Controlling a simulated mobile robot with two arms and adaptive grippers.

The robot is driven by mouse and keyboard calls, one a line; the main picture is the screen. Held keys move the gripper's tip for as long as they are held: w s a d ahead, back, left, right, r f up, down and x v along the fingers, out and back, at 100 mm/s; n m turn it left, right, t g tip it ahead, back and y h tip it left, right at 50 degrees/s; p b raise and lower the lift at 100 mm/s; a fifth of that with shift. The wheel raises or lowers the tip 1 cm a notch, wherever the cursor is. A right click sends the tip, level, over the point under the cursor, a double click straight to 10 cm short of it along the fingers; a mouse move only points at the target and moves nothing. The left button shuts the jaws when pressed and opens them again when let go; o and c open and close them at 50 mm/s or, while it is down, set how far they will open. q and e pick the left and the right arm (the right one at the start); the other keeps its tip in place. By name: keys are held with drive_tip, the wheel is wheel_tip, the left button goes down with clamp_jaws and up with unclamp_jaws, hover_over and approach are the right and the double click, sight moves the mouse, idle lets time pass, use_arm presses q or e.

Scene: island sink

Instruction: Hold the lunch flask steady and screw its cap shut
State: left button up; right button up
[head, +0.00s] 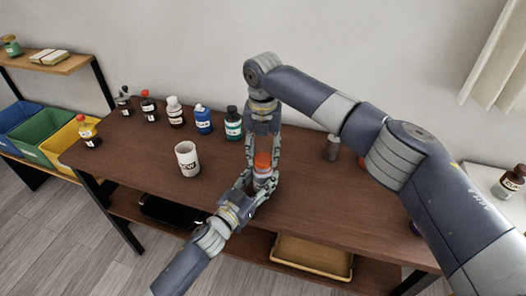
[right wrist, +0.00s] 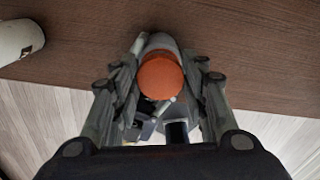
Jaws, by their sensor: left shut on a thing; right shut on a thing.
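The lunch flask (head: 262,178) stands upright near the front of the brown table in the head view, mostly hidden by the fingers. Its orange cap (head: 262,160) sits on top; it also shows in the right wrist view (right wrist: 161,77), centred between the fingers. My left gripper (head: 262,186) comes in from the lower left and is shut on the flask's body. My right gripper (head: 263,163) reaches down from above and is shut on the orange cap. I cannot tell how tightly the cap sits on the flask.
A white mug (head: 187,159) stands left of the flask. Several bottles, including a blue one (head: 203,120) and a dark one with a teal label (head: 233,124), line the back. A grey object (head: 332,148) stands to the right. A yellow tray (head: 312,257) is on the lower shelf.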

drive_tip(key=shift+f, duration=0.55)
